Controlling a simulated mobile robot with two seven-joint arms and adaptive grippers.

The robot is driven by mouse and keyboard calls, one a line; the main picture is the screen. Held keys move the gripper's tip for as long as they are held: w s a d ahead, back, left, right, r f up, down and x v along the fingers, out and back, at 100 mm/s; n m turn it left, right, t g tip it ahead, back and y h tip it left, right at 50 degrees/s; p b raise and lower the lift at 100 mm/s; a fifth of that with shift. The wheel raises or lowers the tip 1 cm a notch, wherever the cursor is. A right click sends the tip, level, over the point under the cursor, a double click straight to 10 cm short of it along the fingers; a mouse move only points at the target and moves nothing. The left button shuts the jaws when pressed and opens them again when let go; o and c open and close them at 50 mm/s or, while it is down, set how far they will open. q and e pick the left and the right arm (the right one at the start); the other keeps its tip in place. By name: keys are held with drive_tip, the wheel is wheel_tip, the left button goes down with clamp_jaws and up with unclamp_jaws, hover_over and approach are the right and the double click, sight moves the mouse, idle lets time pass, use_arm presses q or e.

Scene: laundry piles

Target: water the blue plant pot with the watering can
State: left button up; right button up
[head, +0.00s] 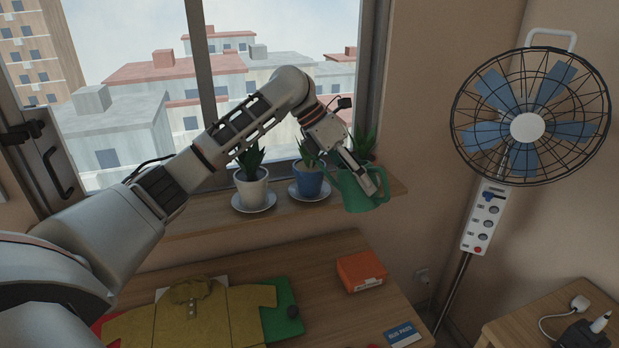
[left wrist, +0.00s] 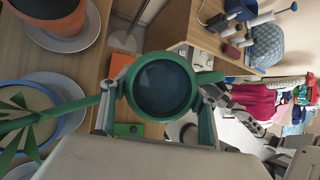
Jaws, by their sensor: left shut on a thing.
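The green watering can (head: 358,196) is held by its top in my left gripper (head: 371,184), just above the right part of the windowsill. Its round opening (left wrist: 160,88) faces the left wrist camera. Its narrow spout reaches left toward the blue plant pot (head: 308,184), which stands on a saucer on the sill with a green plant in it. In the left wrist view the spout passes over the edge of the blue pot (left wrist: 70,121), near the leaves.
A white potted plant (head: 251,190) stands left of the blue pot. A terracotta pot (left wrist: 50,18) stands on the other side, partly hidden by the can in the head view. Below are a table with a yellow shirt (head: 190,314) and an orange box (head: 361,272). A fan (head: 527,128) stands right.

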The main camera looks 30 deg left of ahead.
sight(362, 164)
use_arm(q)
drive_tip(key=shift+r, duration=0.15)
drive_tip(key=shift+r+h, duration=0.3)
drive_tip(key=shift+r, duration=0.2)
idle(0.6)
drive_tip(key=shift+r+h, duration=0.5)
drive_tip(key=shift+r, duration=0.1)
drive_tip(key=shift+r, duration=0.15)
idle(0.9)
drive_tip(key=shift+a+r+g+h, duration=0.1)
drive_tip(key=shift+r+g+h, duration=0.2)
drive_tip(key=shift+r, duration=0.15)
drive_tip(key=shift+r, duration=0.1)
idle(1.0)
drive_tip(key=shift+a+r+n+h, duration=0.1)
drive_tip(key=shift+r+n+h, duration=0.2)
drive_tip(key=shift+r, duration=0.2)
